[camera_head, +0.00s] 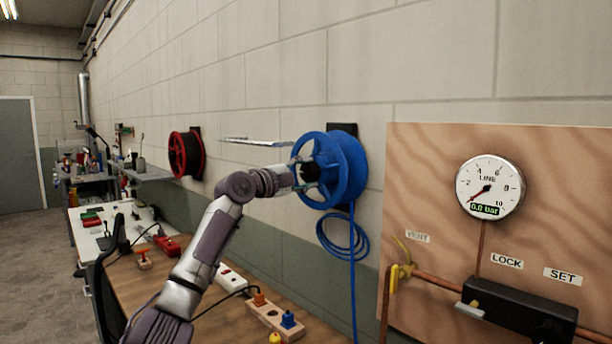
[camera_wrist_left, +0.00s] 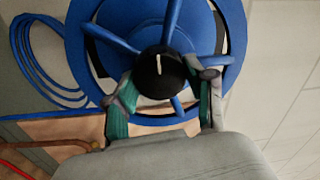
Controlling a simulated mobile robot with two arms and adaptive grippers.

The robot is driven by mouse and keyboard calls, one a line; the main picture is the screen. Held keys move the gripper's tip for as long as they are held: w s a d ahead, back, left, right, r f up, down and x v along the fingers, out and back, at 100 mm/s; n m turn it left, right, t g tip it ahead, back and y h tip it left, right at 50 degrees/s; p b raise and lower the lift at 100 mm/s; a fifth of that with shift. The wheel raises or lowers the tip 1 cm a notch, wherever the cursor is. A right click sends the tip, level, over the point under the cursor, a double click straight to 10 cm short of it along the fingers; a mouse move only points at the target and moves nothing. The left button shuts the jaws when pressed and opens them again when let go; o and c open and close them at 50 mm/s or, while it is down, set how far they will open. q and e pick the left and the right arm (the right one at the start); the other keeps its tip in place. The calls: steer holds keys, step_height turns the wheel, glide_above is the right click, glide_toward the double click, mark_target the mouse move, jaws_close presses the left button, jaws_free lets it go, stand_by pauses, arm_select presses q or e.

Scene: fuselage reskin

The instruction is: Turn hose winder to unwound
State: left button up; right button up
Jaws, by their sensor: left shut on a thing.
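The blue hose winder (camera_head: 350,170) is mounted on the wall, with blue hose hanging below it in a loose coil (camera_head: 343,238) and a straight length running down. My left gripper (camera_head: 303,175) reaches its front face at the hub. In the left wrist view the winder (camera_wrist_left: 228,40) fills the top, and its black round hub knob (camera_wrist_left: 160,73) with a white mark sits between the two fingers of my left gripper (camera_wrist_left: 160,92). The fingers are shut on the knob. The white mark points nearly straight up in that view. My right gripper is not in view.
A wooden panel with a gauge (camera_head: 490,187) reading 0.0 bar, a yellow valve (camera_head: 397,272) and copper pipes stands at the right. A red reel (camera_head: 185,154) hangs farther left. A workbench (camera_head: 215,310) with small items runs below my arm.

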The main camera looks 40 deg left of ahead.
arm_select(q)
steer(key=shift+f, duration=0.25)
steer(key=o, duration=0.9)
steer(key=shift+o, duration=1.4)
steer(key=shift+r, duration=0.1)
steer(key=s, duration=1.2)
steer(key=shift+a+f, duration=0.3)
steer(key=shift+a, duration=0.1)
